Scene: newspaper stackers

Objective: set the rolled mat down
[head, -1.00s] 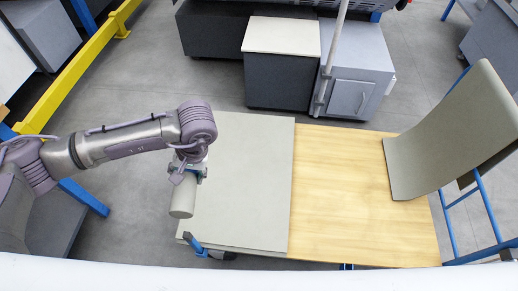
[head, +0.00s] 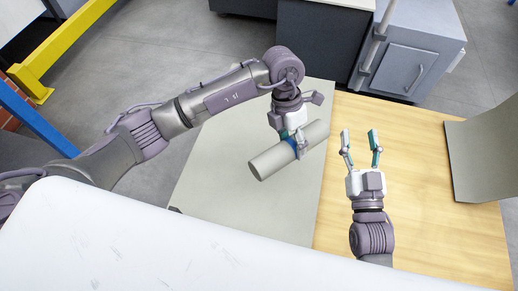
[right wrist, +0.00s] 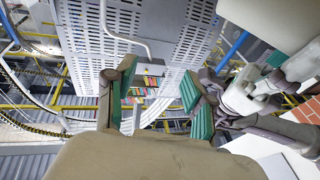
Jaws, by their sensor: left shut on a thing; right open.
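The rolled mat (head: 267,164) is a grey-beige cylinder lying slantwise in the head view. My left gripper (head: 295,145) is shut around its middle, and both ends of the roll stick out. The roll is over the flat grey sheet (head: 215,190) on the left part of the table; I cannot tell whether it touches the sheet. My right gripper (head: 361,142) is open and empty over the wooden part of the table, to the right of the roll. In the right wrist view its teal-padded fingers (right wrist: 160,90) stand apart with nothing between them.
The bare wooden tabletop (head: 415,170) is clear around my right gripper. A curved grey sheet (head: 485,150) stands at the table's right end. A grey cabinet (head: 405,60) is behind the table, and a yellow rail (head: 60,50) is at the far left.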

